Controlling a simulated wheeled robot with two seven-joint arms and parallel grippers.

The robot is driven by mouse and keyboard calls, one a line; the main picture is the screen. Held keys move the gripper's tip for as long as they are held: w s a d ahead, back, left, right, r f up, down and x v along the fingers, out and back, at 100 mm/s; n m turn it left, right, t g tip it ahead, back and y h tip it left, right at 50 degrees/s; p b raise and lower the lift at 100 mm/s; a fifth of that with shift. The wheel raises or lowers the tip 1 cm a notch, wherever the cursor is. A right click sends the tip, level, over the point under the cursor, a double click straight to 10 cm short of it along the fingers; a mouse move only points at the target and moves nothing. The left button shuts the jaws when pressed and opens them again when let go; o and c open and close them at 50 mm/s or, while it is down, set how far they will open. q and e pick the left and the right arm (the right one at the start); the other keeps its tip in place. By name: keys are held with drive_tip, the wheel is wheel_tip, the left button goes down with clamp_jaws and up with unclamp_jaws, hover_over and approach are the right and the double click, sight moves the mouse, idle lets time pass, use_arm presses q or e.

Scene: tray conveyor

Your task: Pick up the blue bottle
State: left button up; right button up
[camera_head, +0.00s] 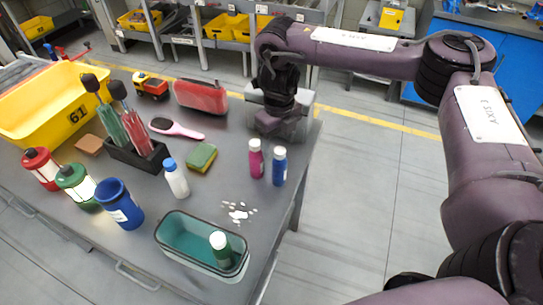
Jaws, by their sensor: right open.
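The blue bottle (279,168) stands upright near the right edge of the grey table, its white cap on top. A pink bottle (256,160) with a white cap stands close on its left. My right gripper (282,131) reaches in from the right and points down just behind the two bottles in the picture. It is open and apart from the blue bottle; its fingers are dark and hard to make out. My left gripper is not in view.
A teal tub (172,238) with a green bottle (220,248) stands at the front edge. White pieces (239,212) lie before the blue bottle. A sponge (201,157), a white bottle (176,181) and a red case (201,96) are to the left. Floor lies open right.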

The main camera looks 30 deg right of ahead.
sight(279, 160)
drive_tip(key=f, duration=0.2)
drive_tip(key=s+f, duration=0.1)
drive_tip(key=f, duration=0.1)
drive_tip(key=shift+s+f, duration=0.15)
drive_tip(key=shift+f, duration=0.05)
drive_tip(key=shift+w+d+f, duration=0.1)
drive_tip(key=shift+w+f, duration=0.15)
drive_tip(key=shift+f, duration=1.1)
drive_tip(key=c, duration=1.1)
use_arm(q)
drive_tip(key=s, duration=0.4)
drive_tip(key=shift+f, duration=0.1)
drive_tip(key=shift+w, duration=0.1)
use_arm(e)
drive_tip(key=shift+r, duration=0.15)
